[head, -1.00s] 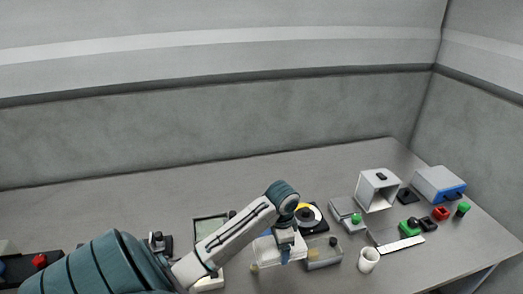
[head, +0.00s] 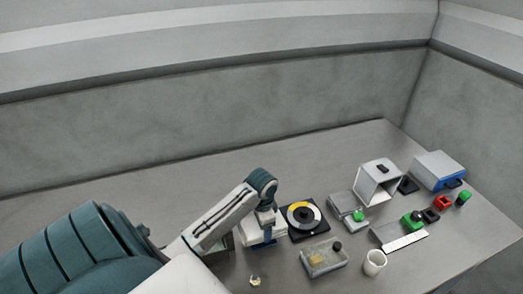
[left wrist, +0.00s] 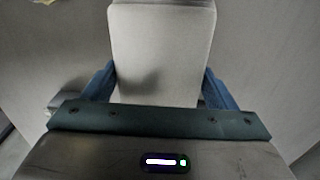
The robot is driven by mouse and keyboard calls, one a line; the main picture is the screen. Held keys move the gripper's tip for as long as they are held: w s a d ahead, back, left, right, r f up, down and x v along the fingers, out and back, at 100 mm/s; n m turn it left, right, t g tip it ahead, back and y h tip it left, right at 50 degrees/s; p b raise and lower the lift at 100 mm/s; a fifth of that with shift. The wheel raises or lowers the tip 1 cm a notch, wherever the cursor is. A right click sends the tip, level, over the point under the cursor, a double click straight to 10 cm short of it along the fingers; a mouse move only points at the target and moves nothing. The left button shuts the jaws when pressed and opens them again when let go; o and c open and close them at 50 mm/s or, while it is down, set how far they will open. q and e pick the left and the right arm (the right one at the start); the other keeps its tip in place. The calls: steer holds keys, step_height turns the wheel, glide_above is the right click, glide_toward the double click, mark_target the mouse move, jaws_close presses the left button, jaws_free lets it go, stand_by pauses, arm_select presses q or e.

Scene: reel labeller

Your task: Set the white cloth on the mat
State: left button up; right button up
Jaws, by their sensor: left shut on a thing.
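My left gripper (head: 266,229) is shut on a pale, flat-faced block-like thing, which I take to be the folded white cloth (head: 252,242). In the left wrist view the cloth (left wrist: 160,45) fills the space between the two blue fingers of the left gripper (left wrist: 158,88). The cloth is over the table left of the disc; whether it touches the surface is unclear. A flat thing with a pale green face, possibly the mat (head: 229,242), is mostly hidden behind my left forearm. My right gripper is not in view.
A black square with a yellow-and-grey disc (head: 305,221) lies just right of the gripper. A clear tray (head: 326,270), a white mug (head: 374,263) and a small yellowish piece (head: 255,281) are nearer. The back table is clear.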

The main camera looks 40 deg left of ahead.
arm_select(q)
steer(key=f, duration=0.1)
steer(key=f+p, duration=0.1)
steer(key=f, duration=0.1)
steer(key=a+f, duration=0.1)
steer(key=shift+w+f, duration=0.2)
steer(key=shift+f, duration=0.15)
steer(key=shift+d+f, duration=0.1)
steer(key=shift+s+d, duration=0.1)
steer(key=o, duration=1.1)
steer(key=shift+f, duration=0.1)
steer(key=shift+c, duration=0.2)
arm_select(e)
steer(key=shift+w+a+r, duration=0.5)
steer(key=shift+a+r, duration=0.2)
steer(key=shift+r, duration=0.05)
